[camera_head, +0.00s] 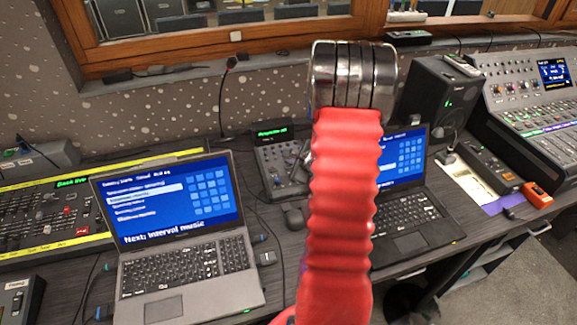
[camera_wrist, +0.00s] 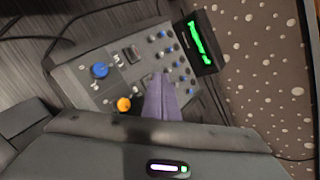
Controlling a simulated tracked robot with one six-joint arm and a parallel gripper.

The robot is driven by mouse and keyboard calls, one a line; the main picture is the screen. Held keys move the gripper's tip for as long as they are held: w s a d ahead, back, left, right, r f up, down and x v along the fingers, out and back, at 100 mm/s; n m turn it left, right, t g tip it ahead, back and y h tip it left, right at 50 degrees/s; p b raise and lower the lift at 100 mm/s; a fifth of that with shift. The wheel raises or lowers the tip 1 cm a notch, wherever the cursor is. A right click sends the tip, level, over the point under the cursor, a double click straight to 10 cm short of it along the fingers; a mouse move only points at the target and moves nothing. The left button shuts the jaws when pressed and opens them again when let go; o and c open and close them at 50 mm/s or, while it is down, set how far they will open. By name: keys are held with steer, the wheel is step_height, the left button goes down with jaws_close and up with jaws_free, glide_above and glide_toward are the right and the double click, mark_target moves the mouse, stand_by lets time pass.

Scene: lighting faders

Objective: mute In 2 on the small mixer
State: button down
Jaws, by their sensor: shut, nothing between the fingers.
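The small mixer (camera_head: 282,168) is a grey desk unit with a green-lit display, between the two laptops in the head view; my red arm covers its right side. In the wrist view the mixer (camera_wrist: 95,75) shows at an angle, with a large blue knob, an orange knob, a dark switch and rows of small blue and grey knobs. Its labels are too small to read, so I cannot tell which control belongs to In 2. My gripper (camera_wrist: 160,78) has purple fingers, shut and empty, over the mixer's panel close to the small knobs. I cannot tell whether the tips touch it.
An open laptop (camera_head: 185,265) stands left of the mixer, another (camera_head: 410,215) to the right, partly behind my arm. A dark mouse (camera_head: 294,217) lies in front of the mixer. A black speaker (camera_head: 440,95) and a large console (camera_head: 540,100) stand at the right.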

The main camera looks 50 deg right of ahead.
steer(key=shift+f, duration=0.15)
steer(key=shift+f, duration=0.25)
stand_by(0.4)
steer(key=shift+r, duration=0.45)
steer(key=shift+r, duration=0.15)
steer(key=r, duration=0.5)
steer(key=shift+s+a+r, duration=0.15)
steer(key=shift+s+r, duration=0.15)
steer(key=shift+r, duration=0.05)
stand_by(0.4)
stand_by(0.5)
